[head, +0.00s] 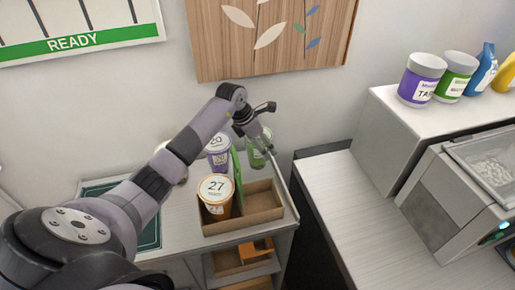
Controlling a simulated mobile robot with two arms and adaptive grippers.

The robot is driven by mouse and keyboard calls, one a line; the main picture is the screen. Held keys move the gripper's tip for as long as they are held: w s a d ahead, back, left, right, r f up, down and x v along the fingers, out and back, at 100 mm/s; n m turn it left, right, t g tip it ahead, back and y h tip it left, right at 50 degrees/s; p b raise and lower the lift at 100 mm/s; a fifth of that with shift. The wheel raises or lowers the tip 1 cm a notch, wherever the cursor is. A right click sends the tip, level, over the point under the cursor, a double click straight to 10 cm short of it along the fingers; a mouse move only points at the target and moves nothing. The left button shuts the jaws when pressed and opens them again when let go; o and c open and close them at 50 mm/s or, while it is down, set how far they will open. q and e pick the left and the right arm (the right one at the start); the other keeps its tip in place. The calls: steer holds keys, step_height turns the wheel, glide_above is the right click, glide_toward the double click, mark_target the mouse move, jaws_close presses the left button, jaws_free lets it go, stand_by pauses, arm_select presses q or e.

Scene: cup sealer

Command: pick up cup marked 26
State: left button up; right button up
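My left gripper (260,146) is pointing down at the back right of the small counter, over a clear, greenish cup (258,158). Its fingers overlap the cup's upper part, and I cannot tell whether they grip it. No number on this cup can be read. A cup with an orange band (216,197), marked 27 on its lid, stands in the left part of the brown divided tray (263,214). A purple cup (217,153), which seems marked 20, stands behind it. No 26 is readable. My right gripper is out of view.
A green upright panel (237,179) stands between the cups. The tray's right compartment looks empty. A dark mat (149,236) lies partly under my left arm. A white machine (450,205) and a shelf with tubs and bottles (422,80) stand at right.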

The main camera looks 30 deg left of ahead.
arm_select(q)
steer(key=c, duration=1.2)
steer(key=shift+r, duration=0.15)
